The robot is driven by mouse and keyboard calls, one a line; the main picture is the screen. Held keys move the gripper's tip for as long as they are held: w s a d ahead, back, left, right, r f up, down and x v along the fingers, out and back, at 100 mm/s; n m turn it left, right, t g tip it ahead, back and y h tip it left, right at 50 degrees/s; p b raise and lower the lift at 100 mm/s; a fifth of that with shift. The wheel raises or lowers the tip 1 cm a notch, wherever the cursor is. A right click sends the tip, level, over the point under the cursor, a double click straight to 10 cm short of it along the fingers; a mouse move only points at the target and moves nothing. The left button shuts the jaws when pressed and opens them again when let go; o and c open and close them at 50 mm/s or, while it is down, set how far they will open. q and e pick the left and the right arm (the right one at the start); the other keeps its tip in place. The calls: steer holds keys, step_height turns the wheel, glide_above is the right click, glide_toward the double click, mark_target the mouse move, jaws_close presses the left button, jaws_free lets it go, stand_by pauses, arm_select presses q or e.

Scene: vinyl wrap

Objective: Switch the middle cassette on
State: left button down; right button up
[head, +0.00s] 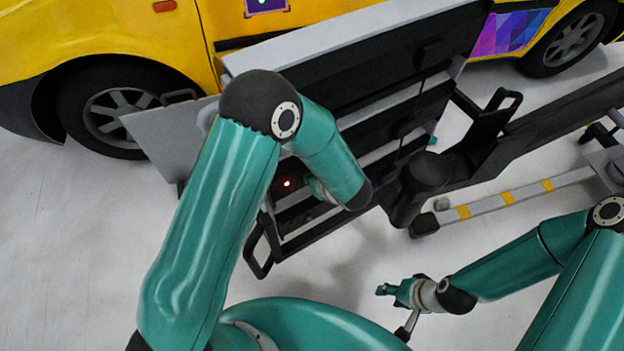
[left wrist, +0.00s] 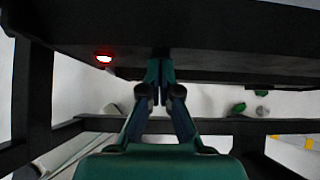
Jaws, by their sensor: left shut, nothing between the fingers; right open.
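Dark cassettes sit in a black frame in the middle of the head view. One dark unit carries a lit red light (head: 287,183). A red light (left wrist: 103,57) also glows on the underside of a dark bar in the left wrist view. My left gripper (left wrist: 160,72) is shut and empty, its tips at the lower edge of that dark bar, right of the red light; I cannot tell whether they touch it. In the head view my left arm hides most of that gripper and part of the cassettes. My right gripper (head: 391,310) is open and empty, apart from the frame.
A yellow vehicle (head: 130,35) stands behind the frame. A black handle (head: 258,250) sticks out at the frame's lower left. A grey bar with yellow stripes (head: 507,197) lies to the right. The pale floor (head: 90,240) is clear at left.

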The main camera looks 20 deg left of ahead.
arm_select(q)
steer(key=shift+d, duration=0.15)
steer(key=shift+s+r+p, duration=0.1)
steer(key=shift+r+p, duration=0.2)
steer(key=shift+r, duration=0.4)
arm_select(e)
steer(key=shift+r, duration=0.25)
arm_select(q)
steer(key=v, duration=1.3)
steer(key=shift+s+d+f, duration=0.15)
steer(key=shift+d+f, duration=0.05)
steer(key=shift+f, duration=0.1)
arm_select(e)
steer(key=shift+s+d+f, duration=0.1)
steer(key=shift+s+f, duration=0.15)
steer(key=shift+s, duration=0.1)
